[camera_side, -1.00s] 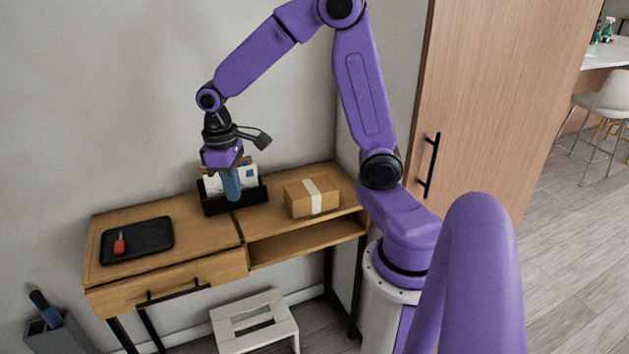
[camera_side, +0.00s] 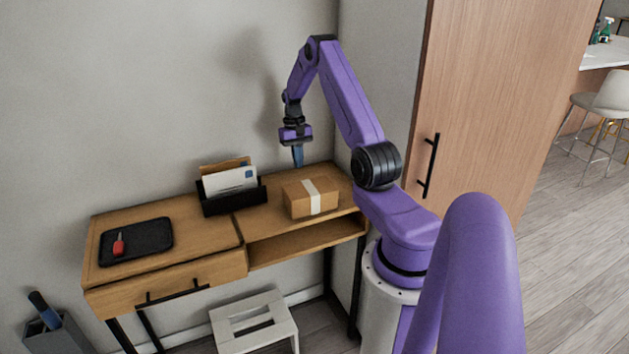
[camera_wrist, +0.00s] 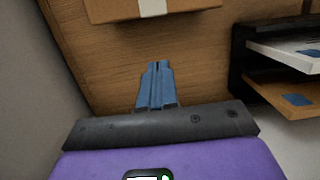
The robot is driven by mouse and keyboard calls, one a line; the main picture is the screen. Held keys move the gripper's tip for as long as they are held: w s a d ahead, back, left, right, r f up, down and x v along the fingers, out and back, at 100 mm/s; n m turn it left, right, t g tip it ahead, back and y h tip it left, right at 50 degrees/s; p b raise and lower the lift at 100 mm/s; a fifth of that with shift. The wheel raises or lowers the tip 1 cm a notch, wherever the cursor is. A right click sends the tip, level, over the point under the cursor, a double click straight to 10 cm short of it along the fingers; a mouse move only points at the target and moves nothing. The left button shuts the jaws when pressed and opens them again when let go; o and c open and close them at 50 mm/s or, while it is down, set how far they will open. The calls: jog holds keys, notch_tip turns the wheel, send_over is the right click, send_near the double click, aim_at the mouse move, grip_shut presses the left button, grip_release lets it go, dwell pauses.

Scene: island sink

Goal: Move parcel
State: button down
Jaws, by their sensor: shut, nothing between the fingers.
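The parcel (camera_side: 297,201) is a brown cardboard box with a white strip of tape. It sits on the right part of the wooden desk (camera_side: 190,230). In the wrist view the parcel (camera_wrist: 115,10) shows at the top edge, partly cut off. My gripper (camera_side: 298,164) hangs above the back of the desk, behind the parcel, with its blue fingers pointing down. In the wrist view the gripper fingers (camera_wrist: 158,68) are together with nothing between them, apart from the parcel.
A black letter holder (camera_side: 234,201) with envelopes stands left of the parcel. A black tray (camera_side: 150,240) with a red-handled tool (camera_side: 118,246) lies at the desk's left. The wall is close behind the desk, and a tall wooden cabinet (camera_side: 475,110) stands to the right.

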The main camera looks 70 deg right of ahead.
aim_at(315, 190)
jog(key=s+a, duration=0.8)
jog(key=shift+s, duration=0.2)
jog(key=shift+s+a+f, duration=0.15)
jog(key=shift+s+a, duration=0.05)
jog(key=shift+s, duration=0.05)
jog(key=shift+f, duration=0.8)
jog(key=w+d, duration=1.1)
jog(key=shift+w+d, duration=0.4)
